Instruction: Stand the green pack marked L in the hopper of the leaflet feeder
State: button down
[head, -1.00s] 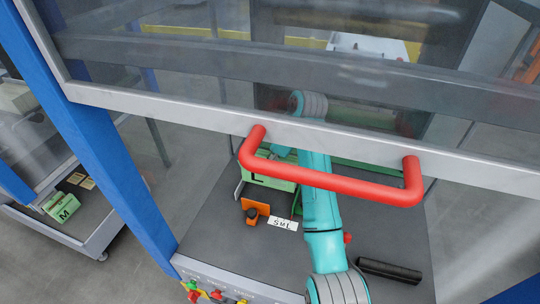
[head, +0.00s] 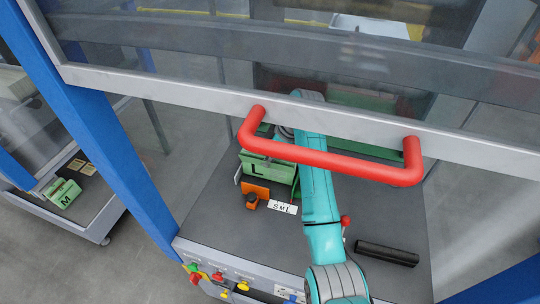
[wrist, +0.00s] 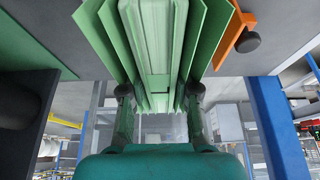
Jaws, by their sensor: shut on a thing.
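The green pack marked L (head: 257,168) stands upright just behind the orange bracket in the head view, partly hidden by the red handle. In the wrist view the pack (wrist: 156,40) fills the middle, with green plates on both sides. My gripper (wrist: 160,92) is shut on it, one finger at each side. The leaflet feeder's hopper seems to be the bay around the pack, with a thin grey wall (head: 237,174) at its left. I cannot tell whether the pack rests on the hopper floor.
A red handle (head: 335,160) on a grey-framed clear guard crosses above my arm. A black bar (head: 387,253) lies right. A green M pack (head: 65,194) sits on a cart at left.

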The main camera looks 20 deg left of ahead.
jog(key=shift+f, duration=0.55)
jog(key=c, duration=0.8)
grip_release()
jog(key=shift+o, duration=0.2)
jog(key=shift+v, duration=3.7)
